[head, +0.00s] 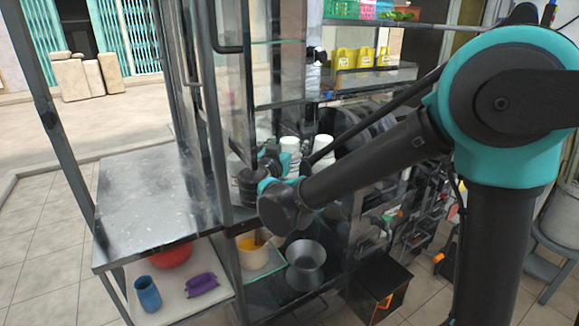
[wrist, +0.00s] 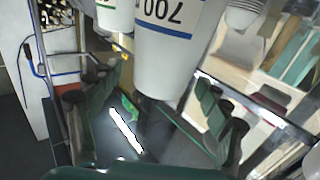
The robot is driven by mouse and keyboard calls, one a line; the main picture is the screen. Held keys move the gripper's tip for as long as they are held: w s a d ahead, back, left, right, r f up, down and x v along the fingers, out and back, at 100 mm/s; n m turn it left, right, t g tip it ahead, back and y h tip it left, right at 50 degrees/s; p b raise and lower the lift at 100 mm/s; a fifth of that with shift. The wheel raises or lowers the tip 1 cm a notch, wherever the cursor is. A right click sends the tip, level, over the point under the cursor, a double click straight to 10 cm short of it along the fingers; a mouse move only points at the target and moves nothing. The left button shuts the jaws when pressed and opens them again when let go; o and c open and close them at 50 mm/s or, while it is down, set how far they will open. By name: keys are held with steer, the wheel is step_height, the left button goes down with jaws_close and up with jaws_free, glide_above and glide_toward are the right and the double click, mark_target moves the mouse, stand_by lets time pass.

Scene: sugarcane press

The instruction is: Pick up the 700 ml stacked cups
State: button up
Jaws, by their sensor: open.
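The 700 ml stacked cups (wrist: 166,55) are white with a blue band and the label "700". They show large at the top centre of the wrist view. My gripper (wrist: 153,85) is open, with one green-and-black finger on each side of the lower part of this stack. I see no clear contact between fingers and cups. In the head view, white cup stacks (head: 290,146) stand in the glass-sided stall behind my wrist, which hides their lower parts. I cannot tell there which stack is the 700 ml one.
Another white stack with a green band (wrist: 114,16) stands close at left in the wrist view; further cups (wrist: 243,14) are at upper right. Glass shelves and dark posts (head: 215,120) crowd my arm. A metal counter (head: 150,195) is clear at left. A metal pot (head: 306,262) sits below.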

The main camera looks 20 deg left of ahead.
steer(key=shift+w, duration=0.75)
steer(key=c, duration=1.7)
